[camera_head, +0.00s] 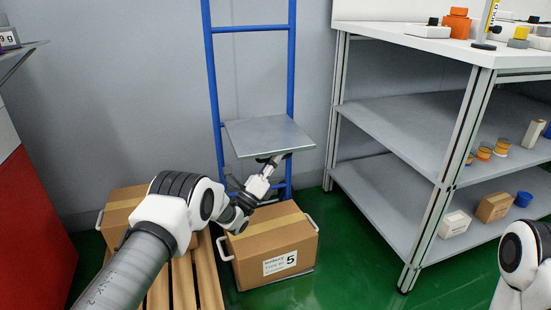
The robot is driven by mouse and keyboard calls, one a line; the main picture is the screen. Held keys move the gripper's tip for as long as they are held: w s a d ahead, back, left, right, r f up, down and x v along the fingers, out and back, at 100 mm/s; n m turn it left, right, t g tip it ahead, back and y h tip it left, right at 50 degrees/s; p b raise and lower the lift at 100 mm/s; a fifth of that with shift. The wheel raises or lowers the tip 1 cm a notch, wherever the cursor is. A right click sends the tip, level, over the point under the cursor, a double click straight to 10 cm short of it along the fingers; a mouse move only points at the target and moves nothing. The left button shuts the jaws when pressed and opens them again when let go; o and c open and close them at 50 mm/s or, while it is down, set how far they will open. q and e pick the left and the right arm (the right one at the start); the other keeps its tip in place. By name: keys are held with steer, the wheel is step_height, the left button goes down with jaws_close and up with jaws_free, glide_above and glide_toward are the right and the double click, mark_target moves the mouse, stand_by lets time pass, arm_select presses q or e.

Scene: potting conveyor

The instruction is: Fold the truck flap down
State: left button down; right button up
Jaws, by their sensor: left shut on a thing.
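A blue hand truck (208,60) stands upright against the grey wall. Its grey metal flap (268,134) sticks out from the frame, roughly level, above a cardboard box. My left gripper (274,160) is at the flap's front lower edge, shut on the flap; the fingertips are small and partly hidden by the flap. My right arm shows only in part at the lower right edge, and its gripper is out of view.
The box marked 5 (272,241) stands below the flap. Another box (122,207) sits on a wooden pallet (208,275) at the left. A shelf unit (400,125) with small items stands at the right. Green floor (345,255) lies clear between box and shelf.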

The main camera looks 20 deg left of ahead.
arm_select(q)
steer(key=shift+d+f, duration=0.1)
steer(key=shift+f, duration=0.25)
steer(key=c, duration=1.2)
jaws_free()
steer(key=v, duration=1.2)
steer(key=shift+s+r, duration=0.1)
